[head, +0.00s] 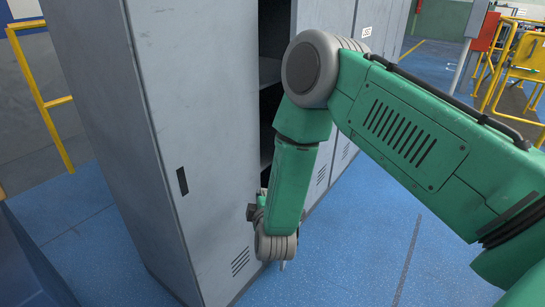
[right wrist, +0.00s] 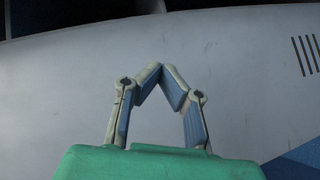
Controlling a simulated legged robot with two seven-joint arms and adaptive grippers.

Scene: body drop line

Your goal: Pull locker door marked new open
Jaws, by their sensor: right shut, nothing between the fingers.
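A row of grey lockers stands in the head view. The nearest grey door panel (head: 205,130) has a dark handle (head: 182,181) and vent slots low down. Right of this panel is a dark open compartment (head: 272,35) with a shelf, partly hidden by my right arm. I cannot read the word "new" on any door. My right gripper (head: 254,211) is low beside the right edge of the panel, partly hidden by my forearm. In the right wrist view its fingers (right wrist: 168,72) meet at the tips, empty, before a grey panel (right wrist: 65,85); contact is unclear. My left gripper is not in view.
A small white label (head: 367,31) sits on a locker farther right. Yellow rails (head: 40,100) stand at the left, with more yellow rails (head: 520,65) at the far right. Blue floor (head: 370,235) is open to the right of the lockers.

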